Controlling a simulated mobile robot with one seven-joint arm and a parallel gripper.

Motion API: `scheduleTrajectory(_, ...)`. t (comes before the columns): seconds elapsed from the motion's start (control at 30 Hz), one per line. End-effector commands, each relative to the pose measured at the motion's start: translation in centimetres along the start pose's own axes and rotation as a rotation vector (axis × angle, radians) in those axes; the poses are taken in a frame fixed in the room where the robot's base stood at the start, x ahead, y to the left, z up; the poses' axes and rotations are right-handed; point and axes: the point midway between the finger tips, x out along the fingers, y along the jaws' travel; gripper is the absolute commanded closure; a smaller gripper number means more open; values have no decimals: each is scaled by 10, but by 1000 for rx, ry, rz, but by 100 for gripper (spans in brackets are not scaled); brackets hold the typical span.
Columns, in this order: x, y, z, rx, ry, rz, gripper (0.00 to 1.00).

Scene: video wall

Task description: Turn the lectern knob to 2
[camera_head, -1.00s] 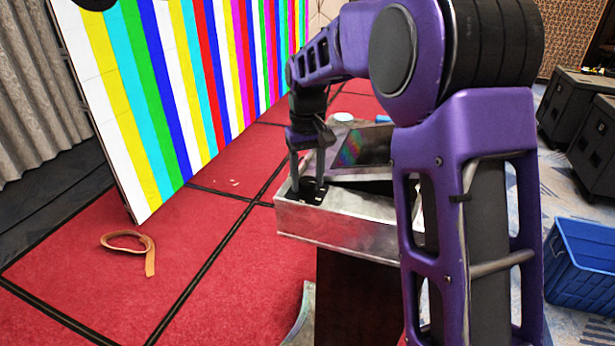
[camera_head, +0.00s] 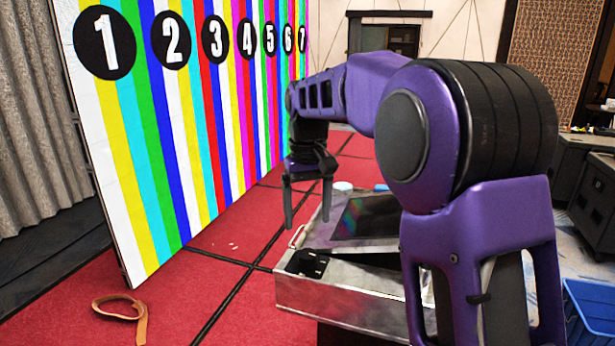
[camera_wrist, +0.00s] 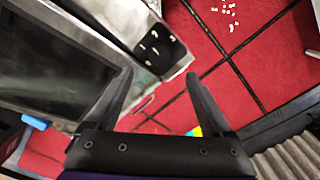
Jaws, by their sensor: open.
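The lectern (camera_head: 345,297) is a metal box with a dark sloped screen (camera_head: 368,216). A black dial plate (camera_head: 305,264) with white marks lies at its left corner; it also shows in the wrist view (camera_wrist: 166,52). The knob on this plate is too small to make out, and I cannot tell its setting. My gripper (camera_head: 307,220) is open and empty above the lectern, pointing down, clear of the plate. In the wrist view its fingertips (camera_wrist: 158,74) are spread, with the plate ahead of them.
The striped video wall (camera_head: 190,130) shows numbers 1 to 7 in black discs. A tan strap (camera_head: 140,325) lies on the red floor, with small white bits beyond it. A blue crate (camera_head: 590,312) and dark cases (camera_head: 598,185) stand at right. Red floor between wall and lectern is mostly clear.

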Motion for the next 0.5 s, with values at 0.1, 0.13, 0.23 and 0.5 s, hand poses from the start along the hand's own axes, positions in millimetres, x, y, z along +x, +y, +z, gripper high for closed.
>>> scheduleTrajectory(0.1,-31,0,-1,0,4,0,16)
scheduleTrajectory(0.13,-36,0,-1,0,3,0,16)
scheduleTrajectory(0.23,-55,0,-1,-1,2,0,16)
scheduleTrajectory(0.5,-80,0,0,-1,0,0,16)
